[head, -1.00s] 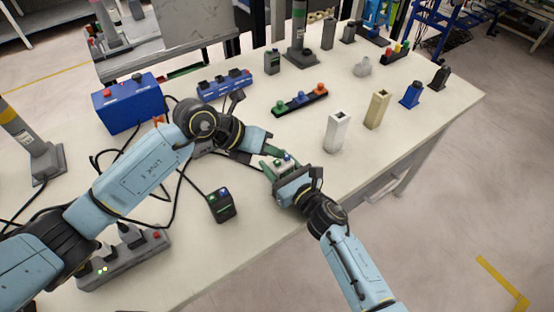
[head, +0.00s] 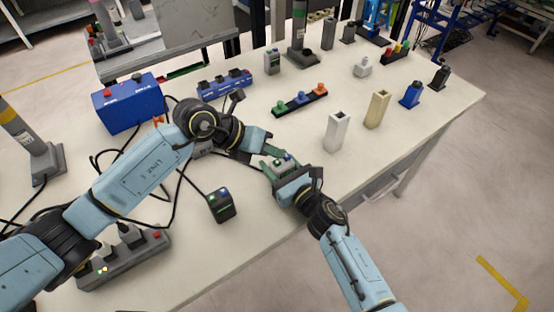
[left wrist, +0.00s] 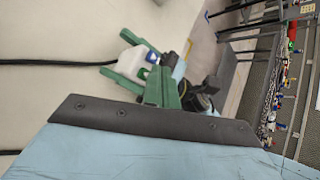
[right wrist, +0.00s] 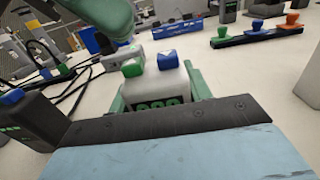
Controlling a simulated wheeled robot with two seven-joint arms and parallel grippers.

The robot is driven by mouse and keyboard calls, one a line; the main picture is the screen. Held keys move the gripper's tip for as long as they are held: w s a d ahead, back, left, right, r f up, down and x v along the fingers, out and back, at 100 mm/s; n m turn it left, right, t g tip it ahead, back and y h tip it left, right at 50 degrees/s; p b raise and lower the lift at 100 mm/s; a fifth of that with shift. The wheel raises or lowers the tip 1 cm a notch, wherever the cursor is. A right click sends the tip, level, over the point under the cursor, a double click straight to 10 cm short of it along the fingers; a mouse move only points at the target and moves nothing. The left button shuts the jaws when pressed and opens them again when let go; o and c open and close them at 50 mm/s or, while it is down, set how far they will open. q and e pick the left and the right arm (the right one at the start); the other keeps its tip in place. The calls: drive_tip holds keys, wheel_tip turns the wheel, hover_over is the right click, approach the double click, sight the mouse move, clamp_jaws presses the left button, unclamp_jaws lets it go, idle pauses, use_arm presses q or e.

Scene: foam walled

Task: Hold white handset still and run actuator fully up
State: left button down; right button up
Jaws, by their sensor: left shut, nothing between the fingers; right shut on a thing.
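The white handset (right wrist: 158,90) has a green button (right wrist: 131,68) and a blue button (right wrist: 167,57) on top. My right gripper (head: 283,170) is shut on it, one green finger along each side, near the table's front edge. The handset also shows in the left wrist view (left wrist: 131,63), with a black cable running off to the left. My left gripper (head: 270,152) is shut and empty. Its green tip (right wrist: 118,25) is close above the handset's buttons; I cannot tell whether it touches one. Grey columns, one with a green band (head: 298,36) and one with a yellow band (head: 40,155), stand on the table.
A dark handset (head: 221,205) with a blue and a green button lies left of my right gripper. A power strip (head: 124,258), a blue box (head: 127,104) and loose cables are on the left. White (head: 336,133) and beige (head: 376,109) blocks stand to the right.

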use_arm(q)
drive_tip(key=shift+f, duration=0.15)
idle(0.7)
drive_tip(key=shift+f, duration=0.3)
drive_tip(key=shift+f, duration=0.5)
idle(1.8)
drive_tip(key=shift+r, duration=0.1)
idle(1.9)
drive_tip(key=shift+r, duration=0.85)
wheel_tip(320, 180, up, 5)
idle(0.8)
